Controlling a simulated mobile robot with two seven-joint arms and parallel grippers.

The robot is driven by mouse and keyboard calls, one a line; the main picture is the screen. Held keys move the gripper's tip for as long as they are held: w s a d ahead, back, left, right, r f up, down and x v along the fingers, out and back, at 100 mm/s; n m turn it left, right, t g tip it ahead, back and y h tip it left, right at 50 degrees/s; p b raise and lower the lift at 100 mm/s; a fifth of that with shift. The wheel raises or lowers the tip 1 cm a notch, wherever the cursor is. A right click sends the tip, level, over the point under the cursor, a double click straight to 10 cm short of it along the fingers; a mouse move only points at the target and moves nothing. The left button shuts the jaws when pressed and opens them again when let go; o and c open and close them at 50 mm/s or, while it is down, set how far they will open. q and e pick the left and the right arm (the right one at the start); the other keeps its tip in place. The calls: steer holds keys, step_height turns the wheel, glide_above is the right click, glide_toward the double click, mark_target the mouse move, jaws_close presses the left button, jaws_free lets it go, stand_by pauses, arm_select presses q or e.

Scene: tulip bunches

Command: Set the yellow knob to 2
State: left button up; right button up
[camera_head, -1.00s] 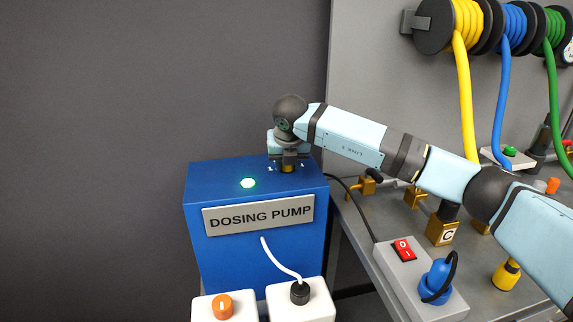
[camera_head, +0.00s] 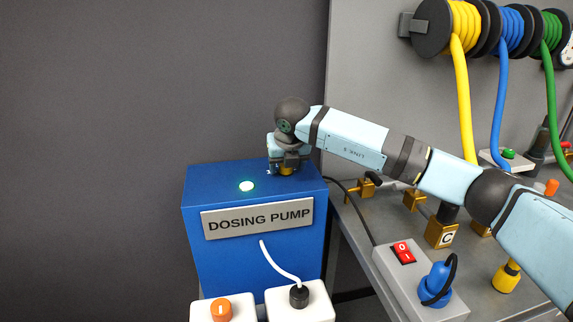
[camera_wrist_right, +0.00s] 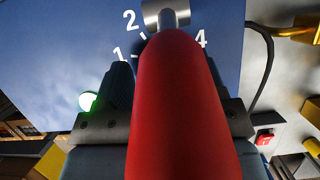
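The yellow knob (camera_head: 286,170) sits on top of the blue dosing pump (camera_head: 262,262), near its back right corner. My right gripper (camera_head: 288,160) is down at the knob, its fingers around the knob's upper part. In the right wrist view the two dark fingers of my right gripper (camera_wrist_right: 168,92) stand apart, and a red rounded bar (camera_wrist_right: 180,110) between them hides the knob. I cannot tell what this bar is, or whether the fingers press on the knob. White marks 1, 2 and 4 show on the blue top. The knob's setting is hidden. My left gripper is not in view.
A lit green lamp (camera_head: 247,186) is on the pump top. White boxes with an orange knob (camera_head: 221,310) and a black plug (camera_head: 299,295) stand in front. A grey bench with brass fittings, a red switch (camera_head: 403,252) and a blue plug (camera_head: 436,284) lies right.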

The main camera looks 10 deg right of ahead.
steer(key=shift+r, duration=0.1)
arm_select(q)
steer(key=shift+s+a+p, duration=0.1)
steer(key=shift+p, duration=0.35)
arm_select(e)
steer(key=v, duration=1.3)
steer(key=shift+r, duration=0.3)
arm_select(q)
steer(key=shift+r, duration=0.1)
arm_select(e)
steer(key=shift+s, duration=0.1)
